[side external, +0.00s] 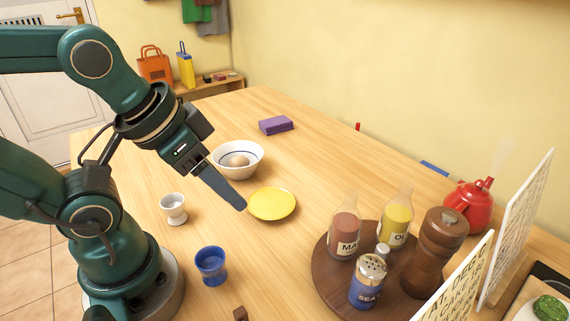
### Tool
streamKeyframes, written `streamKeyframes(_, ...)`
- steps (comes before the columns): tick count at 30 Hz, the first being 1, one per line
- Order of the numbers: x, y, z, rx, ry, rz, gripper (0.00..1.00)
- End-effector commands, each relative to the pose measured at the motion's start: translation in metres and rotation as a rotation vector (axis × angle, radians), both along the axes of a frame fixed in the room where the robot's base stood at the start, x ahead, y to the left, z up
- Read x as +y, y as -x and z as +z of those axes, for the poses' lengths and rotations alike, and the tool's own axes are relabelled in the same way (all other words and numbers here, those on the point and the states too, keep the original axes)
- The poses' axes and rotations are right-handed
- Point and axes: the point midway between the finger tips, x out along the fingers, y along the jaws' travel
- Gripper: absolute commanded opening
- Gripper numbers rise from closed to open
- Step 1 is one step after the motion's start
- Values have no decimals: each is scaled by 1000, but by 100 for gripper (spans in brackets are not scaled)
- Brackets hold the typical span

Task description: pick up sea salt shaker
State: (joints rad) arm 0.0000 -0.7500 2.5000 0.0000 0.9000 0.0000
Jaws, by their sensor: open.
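The sea salt shaker (367,284) is a blue-labelled container with a perforated metal top, partly reading "SEA". It stands upright at the front of a round dark wooden tray (323,271) at the lower right. My gripper (241,205) is open and empty, pointing down and to the right. In the picture its tip is beside the left edge of a yellow plate (272,203), left of the tray and apart from the shaker. Only one finger shows clearly; the other is hidden behind it.
A bottle marked "MA" (345,232), an oil bottle (396,224) and a brown pepper mill (432,255) crowd the shaker. A blue cup (211,266), white cup (174,209), bowl (238,159), purple block (276,125), red teapot (469,207) and upright boards (515,230) stand around.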

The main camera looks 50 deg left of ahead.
Motion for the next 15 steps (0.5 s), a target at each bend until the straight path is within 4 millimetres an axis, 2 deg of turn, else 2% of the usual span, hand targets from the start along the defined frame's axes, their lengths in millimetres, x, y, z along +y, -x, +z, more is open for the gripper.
streamKeyframes(2, 0, 0, 0, 0, 0, 0, 56)
streamKeyframes(3, 0, 0, 0, 0, 0, 0, 68)
streamKeyframes(12, 0, 0, 0, -1, 1, 3, 68)
streamKeyframes(15, 2, -8, 4, -46, 3, 21, 68)
